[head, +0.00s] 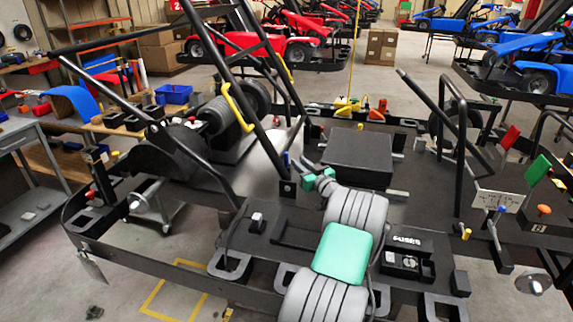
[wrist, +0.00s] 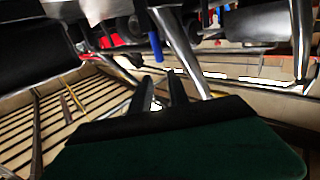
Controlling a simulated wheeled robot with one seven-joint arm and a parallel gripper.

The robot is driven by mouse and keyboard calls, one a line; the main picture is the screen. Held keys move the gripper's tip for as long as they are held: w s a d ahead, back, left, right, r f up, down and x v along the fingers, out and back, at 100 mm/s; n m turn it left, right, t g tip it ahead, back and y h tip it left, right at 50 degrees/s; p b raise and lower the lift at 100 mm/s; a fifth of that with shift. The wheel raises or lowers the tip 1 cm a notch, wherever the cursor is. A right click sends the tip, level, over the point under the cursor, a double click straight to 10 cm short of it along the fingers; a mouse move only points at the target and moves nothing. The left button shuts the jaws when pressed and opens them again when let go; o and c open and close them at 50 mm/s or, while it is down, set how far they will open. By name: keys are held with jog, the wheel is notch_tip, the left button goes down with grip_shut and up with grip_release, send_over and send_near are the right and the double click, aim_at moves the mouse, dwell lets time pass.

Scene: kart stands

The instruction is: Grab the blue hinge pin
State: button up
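The blue hinge pin (head: 287,159) is a small upright blue piece above a black bracket at the foot of a dark frame tube, near the picture's middle. In the wrist view, a blue cylinder (wrist: 155,46), likely the same pin, shows just beyond the fingertips. My gripper (head: 308,164) is close to the right of the pin in the head view. In the wrist view, my gripper (wrist: 158,78) has its two dark fingers apart with a gap between them and nothing held. The pin's lower end is hard to make out.
Black frame tubes (head: 268,92) rise close around the pin. A black box (head: 357,157) sits behind my arm on the kart stand. A yellow handle (head: 236,107) is on a tube to the upper left. A metal tube (wrist: 180,50) runs close beside the blue cylinder.

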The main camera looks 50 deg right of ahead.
aim_at(287, 154)
jog(key=p+x, duration=0.1)
jog(key=x, duration=0.1)
jog(key=p+x, duration=0.1)
jog(key=x, duration=0.5)
jog(key=shift+w+f+p, duration=0.25)
jog(key=shift+f+p, duration=0.15)
jog(key=shift+c, duration=0.2)
grip_shut()
dwell(0.6)
